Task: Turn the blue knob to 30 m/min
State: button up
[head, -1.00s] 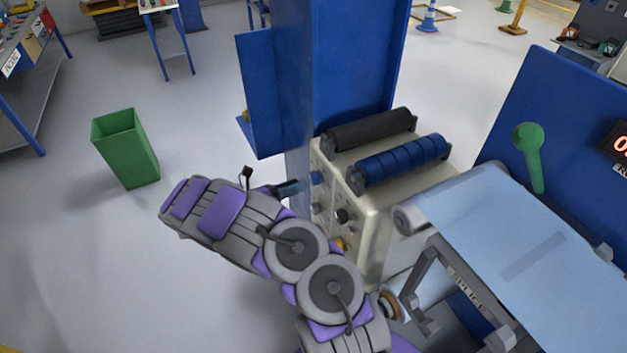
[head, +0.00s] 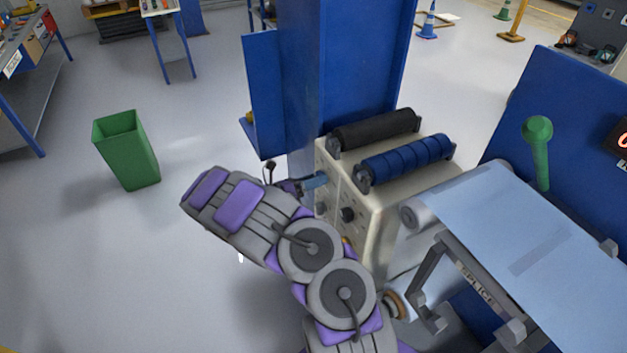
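The cream control box (head: 372,205) stands in the middle, with several knobs on its left-facing panel. The blue knob (head: 320,179) is high on that panel, partly covered by my gripper. My gripper (head: 309,184) is at the end of my grey and purple arm and reaches the blue knob from the left. Its fingertips overlap the knob in the picture; whether they touch or enclose it, and whether they are open or shut, is too small to tell. The knob's scale and setting cannot be read. A black knob (head: 348,214) sits lower right on the panel.
Black (head: 375,130) and blue (head: 408,158) rollers top the box, with a blue column (head: 350,70) behind. A splice table (head: 530,225), green lever (head: 539,150) and partly cut-off red display (head: 622,140) are at right. Floor around the green bin (head: 127,150) is clear.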

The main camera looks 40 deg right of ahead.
jog(key=shift+a+r, duration=0.1)
jog(key=shift+a, duration=0.2)
jog(key=c, duration=0.3)
jog(key=shift+d, duration=0.1)
jog(key=c, duration=0.5)
jog(key=shift+d+m+b, duration=0.1)
jog(key=shift+m+b, duration=5.75)
jog(key=shift+m, duration=4.05)
